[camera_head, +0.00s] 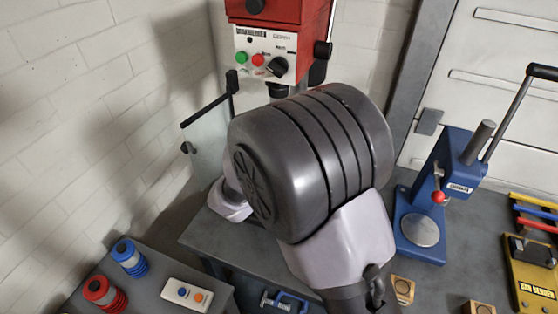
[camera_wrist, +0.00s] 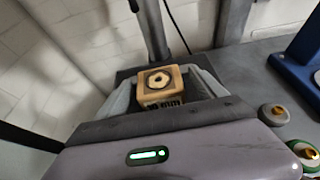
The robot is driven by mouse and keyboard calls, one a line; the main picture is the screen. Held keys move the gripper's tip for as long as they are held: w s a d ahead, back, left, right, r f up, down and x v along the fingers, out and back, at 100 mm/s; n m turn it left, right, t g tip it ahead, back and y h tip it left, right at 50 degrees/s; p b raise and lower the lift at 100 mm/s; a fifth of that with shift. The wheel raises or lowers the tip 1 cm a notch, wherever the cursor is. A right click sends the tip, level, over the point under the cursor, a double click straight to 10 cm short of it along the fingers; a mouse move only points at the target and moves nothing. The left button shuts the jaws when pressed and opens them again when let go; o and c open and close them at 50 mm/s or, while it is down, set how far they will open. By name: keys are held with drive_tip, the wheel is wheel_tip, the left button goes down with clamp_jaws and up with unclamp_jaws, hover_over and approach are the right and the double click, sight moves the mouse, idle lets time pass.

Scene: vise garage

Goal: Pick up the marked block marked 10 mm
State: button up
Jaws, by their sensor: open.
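A tan block (camera_wrist: 158,88) with a dark square and a pale ring on its top shows in the wrist view. Its near face bears dark marking too small to read for sure. My gripper (camera_wrist: 160,78) is open, with one grey finger on each side of the block. I cannot tell whether either finger touches it. The block's lower part is hidden behind the gripper body. In the head view my arm hides the gripper and this block. Two other tan blocks lie at the bottom right of that view, one (camera_head: 403,290) and another (camera_head: 480,307).
A red drill press (camera_head: 275,45) stands behind my arm. A blue press (camera_head: 440,195) with a lever stands right, beside a yellow rack (camera_head: 535,285). Red (camera_head: 103,293) and blue (camera_head: 129,257) ringed pieces and a white button box (camera_head: 187,294) are at lower left.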

drive_tip(key=c, duration=1.5)
drive_tip(key=shift+r, duration=0.15)
